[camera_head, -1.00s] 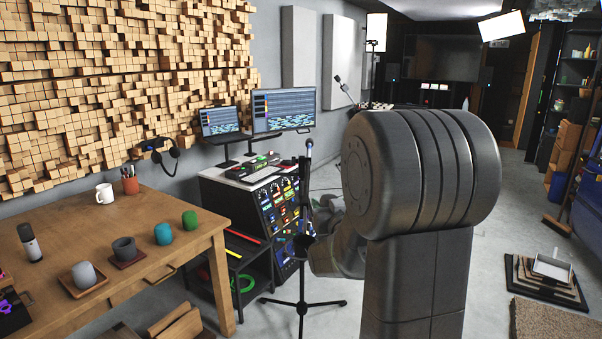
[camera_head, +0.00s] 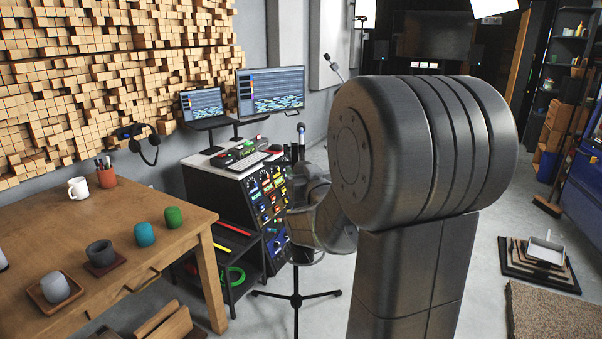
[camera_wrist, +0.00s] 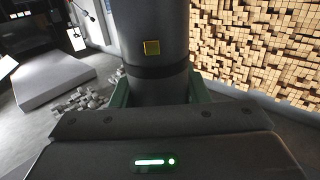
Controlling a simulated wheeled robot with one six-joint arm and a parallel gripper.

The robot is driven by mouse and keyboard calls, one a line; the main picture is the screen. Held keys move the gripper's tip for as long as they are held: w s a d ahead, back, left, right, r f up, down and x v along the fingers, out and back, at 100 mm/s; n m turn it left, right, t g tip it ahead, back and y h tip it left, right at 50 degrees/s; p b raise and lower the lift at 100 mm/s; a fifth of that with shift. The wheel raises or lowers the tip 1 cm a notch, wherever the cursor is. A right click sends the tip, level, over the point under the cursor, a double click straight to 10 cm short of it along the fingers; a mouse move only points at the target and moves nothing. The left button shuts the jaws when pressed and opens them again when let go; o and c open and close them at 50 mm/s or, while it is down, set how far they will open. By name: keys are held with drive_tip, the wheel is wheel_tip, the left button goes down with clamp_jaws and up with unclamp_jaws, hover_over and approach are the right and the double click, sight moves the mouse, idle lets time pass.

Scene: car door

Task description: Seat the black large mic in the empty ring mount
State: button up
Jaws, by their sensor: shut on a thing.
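In the wrist view my gripper (camera_wrist: 160,92) is shut on a thick dark grey cylinder, which I take to be the large mic (camera_wrist: 150,25). It stands up between the greenish fingers, with a small yellow square and a dark band on its side. Its upper end is out of the picture. In the head view my arm hides the gripper and the held mic. A black tripod stand (camera_head: 296,285) stands on the floor behind my arm. A slim upright piece with a bluish tip (camera_head: 300,133) shows above it. I cannot make out the ring mount.
A wooden table (camera_head: 150,215) at left holds cups and grey, teal and green rounded pieces. A rack desk (camera_head: 262,200) with two monitors stands behind the tripod. Stacked trays (camera_head: 540,265) and a rug (camera_head: 552,315) lie right. Open floor lies between.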

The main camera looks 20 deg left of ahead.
wheel_tip(320, 180, down, 6)
drive_tip(key=b, duration=0.6)
drive_tip(key=shift+r+b, duration=0.15)
drive_tip(key=shift+b, duration=1.15)
idle(1.4)
drive_tip(key=shift+f+b, duration=3.05)
drive_tip(key=shift+b, duration=0.25)
drive_tip(key=o, duration=1.3)
drive_tip(key=shift+s+d, duration=0.1)
drive_tip(key=v, duration=1.3)
drive_tip(key=shift+s+d, duration=0.25)
drive_tip(key=shift+d, duration=0.05)
